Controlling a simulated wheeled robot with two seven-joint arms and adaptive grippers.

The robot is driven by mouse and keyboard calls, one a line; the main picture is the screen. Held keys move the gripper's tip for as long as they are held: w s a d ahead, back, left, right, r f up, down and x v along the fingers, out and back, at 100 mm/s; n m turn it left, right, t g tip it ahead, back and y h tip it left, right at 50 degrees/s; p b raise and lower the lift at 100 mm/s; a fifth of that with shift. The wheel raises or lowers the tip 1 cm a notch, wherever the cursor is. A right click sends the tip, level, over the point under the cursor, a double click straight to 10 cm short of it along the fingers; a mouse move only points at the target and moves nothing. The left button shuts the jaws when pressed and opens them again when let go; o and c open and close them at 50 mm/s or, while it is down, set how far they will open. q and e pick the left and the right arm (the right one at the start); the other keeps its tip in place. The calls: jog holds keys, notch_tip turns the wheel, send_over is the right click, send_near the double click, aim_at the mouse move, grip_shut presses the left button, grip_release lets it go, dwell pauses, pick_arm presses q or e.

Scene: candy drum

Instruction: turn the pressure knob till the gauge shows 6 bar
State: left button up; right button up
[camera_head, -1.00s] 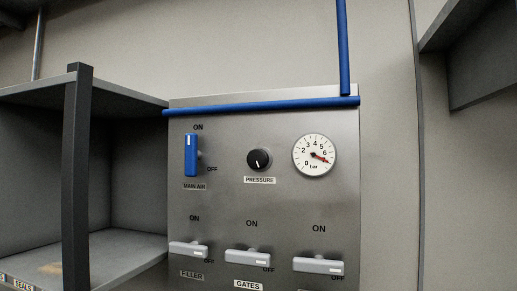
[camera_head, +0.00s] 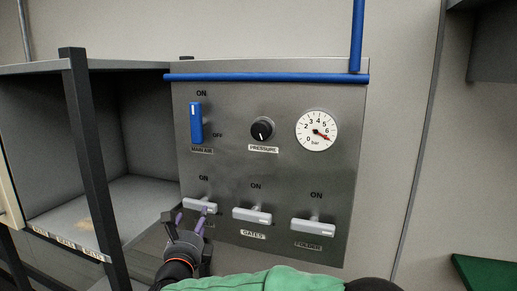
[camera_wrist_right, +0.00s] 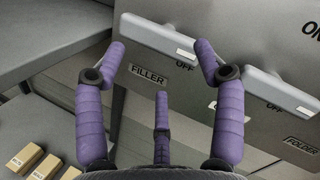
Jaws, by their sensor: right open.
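The black pressure knob (camera_head: 262,131) sits in the upper middle of the steel panel (camera_head: 240,160), its white mark pointing downward. The round white gauge (camera_head: 315,123) is to its right. Its red needle points lower right, close to the 6; I cannot read it exactly. My right gripper (camera_head: 190,221) is low on the panel in the head view, at the filler lever (camera_head: 198,205) and well below the knob. Whether a finger touches a lever is unclear. My left gripper is not in view.
The blue main air lever (camera_head: 196,122) stands upright at ON. The gates lever (camera_head: 252,215) and another grey lever (camera_head: 314,228) lie level beside the filler lever. A blue pipe (camera_head: 265,78) crosses the panel top. A dark shelf post (camera_head: 88,150) stands at left.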

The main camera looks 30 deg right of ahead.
jog(key=s+d+r+m+g+h+p, duration=0.1)
jog(key=s+d+r+m+h+p, duration=0.2)
jog(key=r, duration=0.5)
jog(key=s+r+m+g+p, duration=0.1)
jog(key=s+r+m, duration=0.3)
jog(key=r+m, duration=0.3)
jog(key=m+g+h+p, duration=0.1)
jog(key=m+g+p, duration=0.15)
jog(key=m, duration=0.35)
send_near(260, 130)
pick_arm(q)
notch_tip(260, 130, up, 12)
jog(key=p, duration=0.3)
jog(key=shift+p, duration=0.4)
pick_arm(e)
jog(key=x, duration=0.9)
jog(key=shift+w+d, duration=0.15)
jog(key=shift+w, duration=0.05)
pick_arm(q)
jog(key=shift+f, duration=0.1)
pick_arm(e)
jog(key=shift+h, duration=0.3)
jog(key=c, duration=1.1)
